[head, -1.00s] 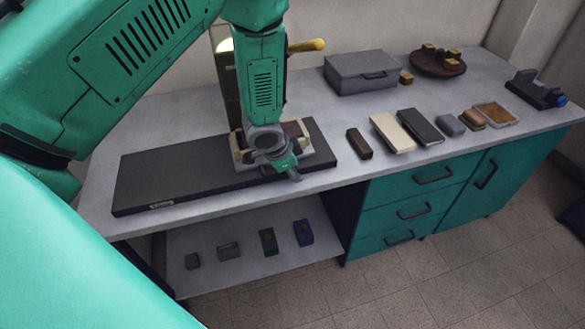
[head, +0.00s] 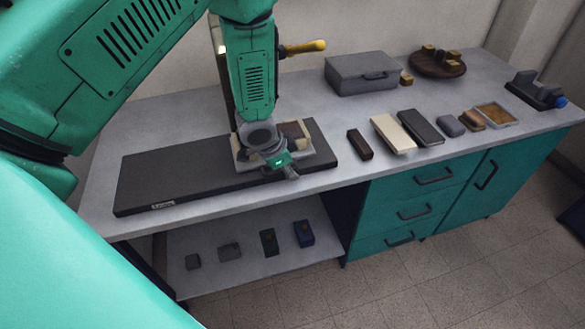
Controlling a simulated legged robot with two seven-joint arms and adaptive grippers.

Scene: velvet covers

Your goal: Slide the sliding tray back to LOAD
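The sliding tray (head: 318,154) is a pale, light-coloured piece near the right end of a long dark base (head: 180,178) on the bench. Brown and cream blocks show on the tray. My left gripper (head: 272,158) is over the tray from above, at its left part. My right gripper is out of view.
A dark brown block (head: 360,145), a cream box (head: 393,134) and a dark book-like box (head: 421,127) lie right of the base. A grey case (head: 360,74) and a lever with a yellow handle (head: 305,47) stand behind. The base's left part is clear.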

